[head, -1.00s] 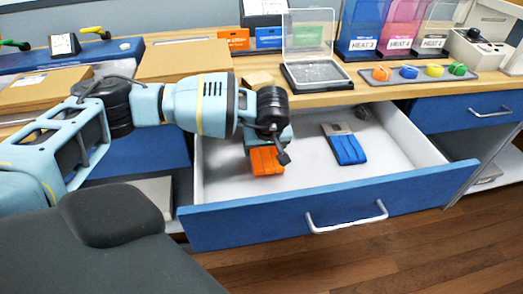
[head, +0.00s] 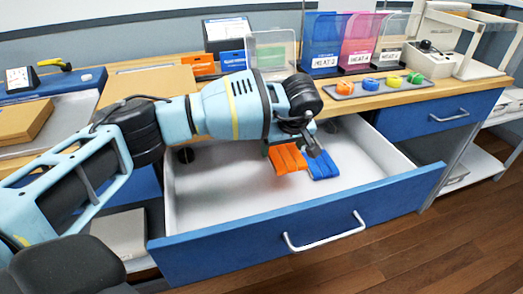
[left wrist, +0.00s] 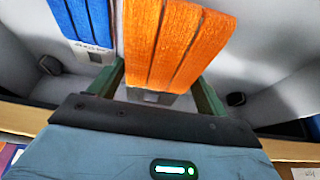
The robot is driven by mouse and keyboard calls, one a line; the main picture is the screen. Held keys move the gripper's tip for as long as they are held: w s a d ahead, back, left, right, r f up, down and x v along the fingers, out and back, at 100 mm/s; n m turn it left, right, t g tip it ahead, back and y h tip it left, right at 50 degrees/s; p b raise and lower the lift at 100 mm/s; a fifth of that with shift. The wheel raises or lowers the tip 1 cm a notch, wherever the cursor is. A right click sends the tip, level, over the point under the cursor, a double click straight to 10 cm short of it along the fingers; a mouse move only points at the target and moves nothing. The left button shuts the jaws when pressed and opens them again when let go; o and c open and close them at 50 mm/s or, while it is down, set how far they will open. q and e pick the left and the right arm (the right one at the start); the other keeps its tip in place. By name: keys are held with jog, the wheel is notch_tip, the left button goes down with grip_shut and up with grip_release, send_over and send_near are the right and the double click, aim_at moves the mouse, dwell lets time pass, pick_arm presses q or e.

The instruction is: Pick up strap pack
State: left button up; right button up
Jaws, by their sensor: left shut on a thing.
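The orange strap pack (head: 287,158) is in my left gripper (head: 291,143), over the open drawer. The left wrist view shows the orange pack (left wrist: 178,40) large and close, with a dark green finger on each side of its lower end. Whether it hangs clear of the drawer floor is hard to tell. The blue strap pack (head: 323,166) lies on the drawer floor just right of the orange one; it also shows at the upper left of the left wrist view (left wrist: 85,22). My left gripper partly hides the packs' far ends. My right gripper is not in view.
On the bench above are a clear-lidded box (head: 270,50), a tray of coloured knobs (head: 345,90) and labelled bins (head: 322,40). Cardboard boxes (head: 150,82) lie at the left.

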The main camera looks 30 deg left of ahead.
pick_arm(q)
jog(key=w+d+b, duration=0.1)
jog(key=w+d, duration=0.4)
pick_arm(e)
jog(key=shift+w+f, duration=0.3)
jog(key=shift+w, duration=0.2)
pick_arm(q)
jog(key=shift+s, duration=0.1)
jog(key=s+r+m+h+p, duration=0.1)
jog(key=s+r+m+p, duration=0.4)
jog(key=s+r+p, duration=0.5)
jog(key=s+r+m+t+h+p, duration=0.1)
jog(key=s+r+m+p, duration=0.3)
jog(key=s+r+p, duration=0.6)
jog(key=s+r+h, duration=0.1)
jog(key=s+r, duration=0.2)
jog(key=s, duration=0.6)
jog(key=shift+s+a+r+m+t+p, duration=0.2)
jog(key=shift+a+m+t+p, duration=0.1)
jog(key=shift+m, duration=0.1)
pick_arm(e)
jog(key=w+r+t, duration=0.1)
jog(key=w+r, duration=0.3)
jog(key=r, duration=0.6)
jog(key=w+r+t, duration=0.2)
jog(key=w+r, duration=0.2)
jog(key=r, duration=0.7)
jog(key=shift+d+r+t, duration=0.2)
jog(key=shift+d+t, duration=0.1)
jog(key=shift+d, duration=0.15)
